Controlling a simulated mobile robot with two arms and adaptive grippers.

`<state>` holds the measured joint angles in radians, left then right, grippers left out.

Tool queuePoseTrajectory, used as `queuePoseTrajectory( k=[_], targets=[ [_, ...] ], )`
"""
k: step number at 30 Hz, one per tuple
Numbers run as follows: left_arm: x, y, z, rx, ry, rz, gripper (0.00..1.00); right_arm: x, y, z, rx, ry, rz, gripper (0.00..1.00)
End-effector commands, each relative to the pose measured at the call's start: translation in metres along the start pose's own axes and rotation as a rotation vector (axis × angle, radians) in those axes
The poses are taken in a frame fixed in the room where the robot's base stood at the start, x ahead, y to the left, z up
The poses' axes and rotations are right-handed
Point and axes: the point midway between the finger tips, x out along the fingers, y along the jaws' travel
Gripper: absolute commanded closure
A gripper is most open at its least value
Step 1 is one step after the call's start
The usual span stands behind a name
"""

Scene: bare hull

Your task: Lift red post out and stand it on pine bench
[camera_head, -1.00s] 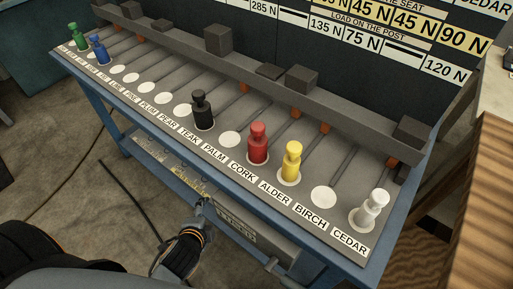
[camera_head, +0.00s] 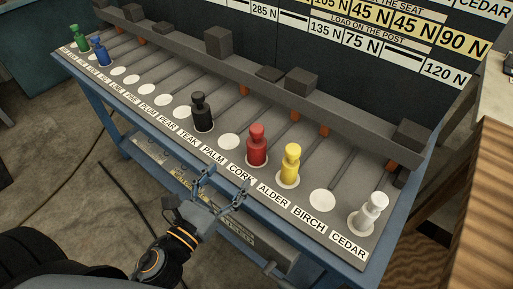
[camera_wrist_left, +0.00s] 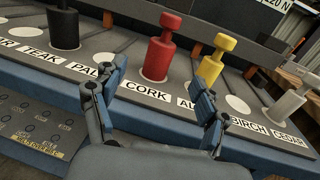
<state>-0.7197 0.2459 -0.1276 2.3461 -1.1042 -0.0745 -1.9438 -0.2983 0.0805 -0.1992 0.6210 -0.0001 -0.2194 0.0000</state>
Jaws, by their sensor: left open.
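The red post (camera_head: 256,146) stands upright on its round seat on the blue bench, behind the CORK label. In the left wrist view the red post (camera_wrist_left: 160,50) shows ahead, between the open fingers. My left gripper (camera_head: 222,183) is open and empty in front of the bench's front edge, short of the red post. Its two fingers also show in the left wrist view (camera_wrist_left: 160,95). A striped wooden surface (camera_head: 485,190), perhaps the pine bench, is at the right edge. My right gripper is not in view.
A yellow post (camera_head: 290,165) stands close right of the red one, with a white post (camera_head: 368,213) farther right. A black post (camera_head: 201,111) stands to the left. Green and blue (camera_head: 99,50) posts are at the far left. A grey rail (camera_head: 270,85) with blocks runs behind.

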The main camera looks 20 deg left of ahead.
Motion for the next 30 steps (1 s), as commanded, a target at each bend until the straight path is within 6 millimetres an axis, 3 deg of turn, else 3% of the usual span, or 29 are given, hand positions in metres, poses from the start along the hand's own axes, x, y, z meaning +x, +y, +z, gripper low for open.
queuePoseTrajectory(
  k=[10,19,27,30],
  targets=[
    [0.062,0.0,0.004,0.002,-0.004,0.0,0.26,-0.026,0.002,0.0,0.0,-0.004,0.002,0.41],
    [0.086,-0.001,0.002,0.0,-0.001,0.002,0.26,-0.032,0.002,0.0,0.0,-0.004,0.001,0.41],
    [0.124,-0.006,0.001,-0.002,-0.002,0.001,0.26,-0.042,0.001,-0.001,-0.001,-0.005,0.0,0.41],
    [0.131,-0.006,0.0,-0.002,0.0,0.001,0.26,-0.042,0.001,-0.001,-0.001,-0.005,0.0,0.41]
  ],
)
